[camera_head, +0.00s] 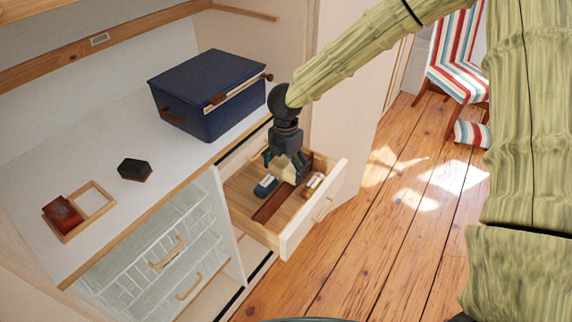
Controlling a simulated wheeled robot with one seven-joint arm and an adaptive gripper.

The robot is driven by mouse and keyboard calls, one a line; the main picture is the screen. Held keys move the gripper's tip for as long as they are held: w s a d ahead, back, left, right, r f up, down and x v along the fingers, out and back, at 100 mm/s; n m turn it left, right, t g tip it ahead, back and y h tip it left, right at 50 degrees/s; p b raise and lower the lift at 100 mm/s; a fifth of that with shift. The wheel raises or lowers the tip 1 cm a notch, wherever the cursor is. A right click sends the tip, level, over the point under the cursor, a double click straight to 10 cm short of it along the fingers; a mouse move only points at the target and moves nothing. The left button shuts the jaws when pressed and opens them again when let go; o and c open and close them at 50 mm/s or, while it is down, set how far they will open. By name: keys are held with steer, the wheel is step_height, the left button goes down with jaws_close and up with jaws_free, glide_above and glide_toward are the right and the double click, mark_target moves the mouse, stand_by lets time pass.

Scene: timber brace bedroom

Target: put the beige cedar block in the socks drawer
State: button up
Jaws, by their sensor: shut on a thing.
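The open drawer (292,239) is wooden inside with a white front, and it is pulled out below the countertop. My gripper (299,176) reaches down into it from above, shut on a small pale beige thing that looks like the cedar block. The fingers mostly hide it, and I cannot tell whether it touches the drawer floor. A dark teal and white bundle (265,186) lies in the drawer to the left of my gripper. A yellowish and white bundle (314,184) lies to the right, near the drawer front. A reddish-brown strip (272,204) runs between them.
A navy lidded box (208,92) stands on the white countertop (150,207) behind the drawer. A dark brush-like block (134,169) and a wooden tray (98,202) with a red-brown item (62,213) are further left. Wire baskets (150,250) sit below.

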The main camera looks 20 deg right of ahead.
step_height(320, 180, down, 9)
steer(key=b, duration=0.7)
steer(key=shift+f, duration=0.2)
stand_by(0.4)
